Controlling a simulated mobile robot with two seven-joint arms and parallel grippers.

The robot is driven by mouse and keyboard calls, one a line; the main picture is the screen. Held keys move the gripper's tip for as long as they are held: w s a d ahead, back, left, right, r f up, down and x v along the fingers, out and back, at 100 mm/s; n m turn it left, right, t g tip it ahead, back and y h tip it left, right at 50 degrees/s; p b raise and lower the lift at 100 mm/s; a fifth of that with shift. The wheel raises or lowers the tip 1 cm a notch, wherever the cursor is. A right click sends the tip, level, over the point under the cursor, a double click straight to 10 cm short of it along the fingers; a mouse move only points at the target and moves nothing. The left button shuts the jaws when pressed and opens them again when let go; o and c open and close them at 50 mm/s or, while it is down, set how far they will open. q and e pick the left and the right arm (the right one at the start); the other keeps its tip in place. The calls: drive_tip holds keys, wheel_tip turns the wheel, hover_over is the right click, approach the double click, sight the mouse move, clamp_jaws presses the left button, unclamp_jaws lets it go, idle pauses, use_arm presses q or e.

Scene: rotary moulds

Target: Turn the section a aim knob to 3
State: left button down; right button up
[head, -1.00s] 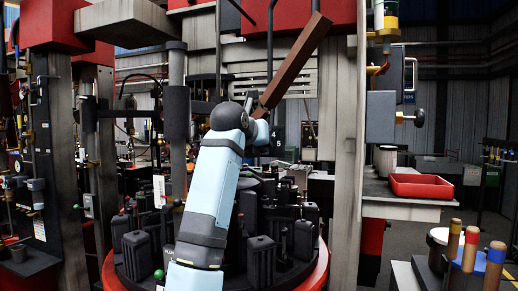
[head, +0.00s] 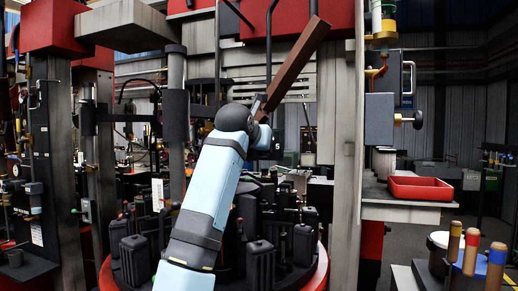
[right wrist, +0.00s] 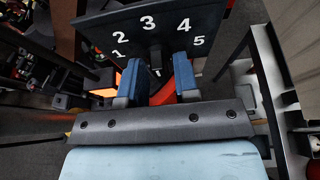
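A dark dial plate (right wrist: 115,30) with white numerals 1 to 5 in an arc fills the top of the right wrist view. The 3 is at the top middle. My right gripper (right wrist: 158,66) points at the plate below the numerals, its two blue fingers apart. A small white mark shows between the fingertips; the knob itself is not clearly seen. In the head view my right arm reaches up through the middle, and its wrist hides most of the plate (head: 277,140), of which the 5 shows. My left gripper is not in view.
A brown bar (head: 291,65) slants up just behind my right wrist. A round red-rimmed table (head: 310,275) with dark moulds lies below the arm. A grey post (head: 345,150) stands to the right, with a red tray (head: 420,188) beyond it.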

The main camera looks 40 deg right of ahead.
drive_tip(key=shift+o, duration=0.5)
drive_tip(key=shift+a, duration=0.1)
drive_tip(key=v, duration=1.3)
drive_tip(key=shift+s+a+r, duration=0.15)
drive_tip(key=shift+r, duration=0.05)
